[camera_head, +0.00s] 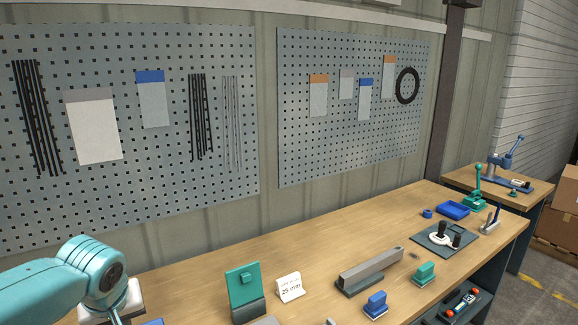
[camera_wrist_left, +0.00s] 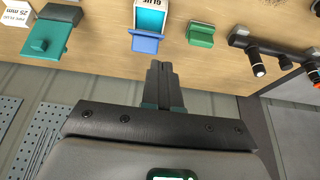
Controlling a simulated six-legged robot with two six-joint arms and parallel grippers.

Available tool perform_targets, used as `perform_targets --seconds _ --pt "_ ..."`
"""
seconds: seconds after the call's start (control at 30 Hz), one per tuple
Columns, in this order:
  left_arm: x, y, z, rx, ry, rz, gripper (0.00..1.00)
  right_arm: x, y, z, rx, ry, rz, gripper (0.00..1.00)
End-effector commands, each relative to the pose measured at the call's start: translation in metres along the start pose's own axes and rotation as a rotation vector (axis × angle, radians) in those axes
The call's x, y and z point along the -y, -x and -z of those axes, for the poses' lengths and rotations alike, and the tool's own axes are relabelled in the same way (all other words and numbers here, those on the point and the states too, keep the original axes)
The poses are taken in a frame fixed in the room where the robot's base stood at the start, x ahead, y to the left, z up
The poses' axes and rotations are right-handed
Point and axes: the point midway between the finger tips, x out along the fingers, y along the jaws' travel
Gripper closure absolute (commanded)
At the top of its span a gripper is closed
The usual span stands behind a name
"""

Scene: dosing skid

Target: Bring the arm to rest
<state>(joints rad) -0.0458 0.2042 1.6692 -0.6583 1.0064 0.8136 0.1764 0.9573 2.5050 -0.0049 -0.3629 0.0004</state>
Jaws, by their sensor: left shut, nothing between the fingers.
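My left arm (camera_head: 70,280) comes in at the lower left of the head view, teal, with its elbow-like joint over the near left end of the bench. The left gripper's jaws cannot be made out in the head view. In the left wrist view my left gripper (camera_wrist_left: 163,75) is shut and empty, its dark fingers together. Its tips show just below a blue block (camera_wrist_left: 146,44) in the picture; whether they touch cannot be told. My right gripper is in neither view.
The wooden bench (camera_head: 225,268) carries a teal stand (camera_head: 243,285), a "25 mm" card (camera_head: 289,287), a grey bar (camera_head: 370,268), a blue block (camera_head: 375,304) and a green block (camera_head: 425,273). A dark mat (camera_head: 432,240) and blue tray (camera_head: 453,210) are farther right. Pegboards (camera_head: 350,110) hang behind.

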Motion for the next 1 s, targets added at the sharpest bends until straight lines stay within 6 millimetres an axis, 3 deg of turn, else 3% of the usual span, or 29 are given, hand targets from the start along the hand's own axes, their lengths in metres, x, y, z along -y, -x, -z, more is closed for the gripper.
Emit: perform_targets --seconds 0.03,0.27,0.47,0.57,0.73,0.83,1.0 --pt "-0.007 -0.015 -0.009 0.027 -0.027 -0.011 1.0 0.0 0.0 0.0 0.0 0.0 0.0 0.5" --pt "-0.036 -0.066 -0.043 0.108 -0.126 -0.09 1.0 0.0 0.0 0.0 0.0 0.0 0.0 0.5" --pt "-0.061 -0.118 -0.095 0.2 -0.211 -0.182 1.0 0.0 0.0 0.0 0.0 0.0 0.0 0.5" --pt "-0.073 -0.15 -0.137 0.261 -0.252 -0.244 1.0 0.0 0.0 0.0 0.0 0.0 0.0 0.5" --pt "-0.085 -0.205 -0.24 0.383 -0.292 -0.364 1.0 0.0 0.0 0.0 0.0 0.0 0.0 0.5" --pt "-0.081 -0.224 -0.298 0.428 -0.291 -0.407 1.0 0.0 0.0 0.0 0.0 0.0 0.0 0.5" --pt "-0.06 -0.238 -0.378 0.476 -0.284 -0.417 1.0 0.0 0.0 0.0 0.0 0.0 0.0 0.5"
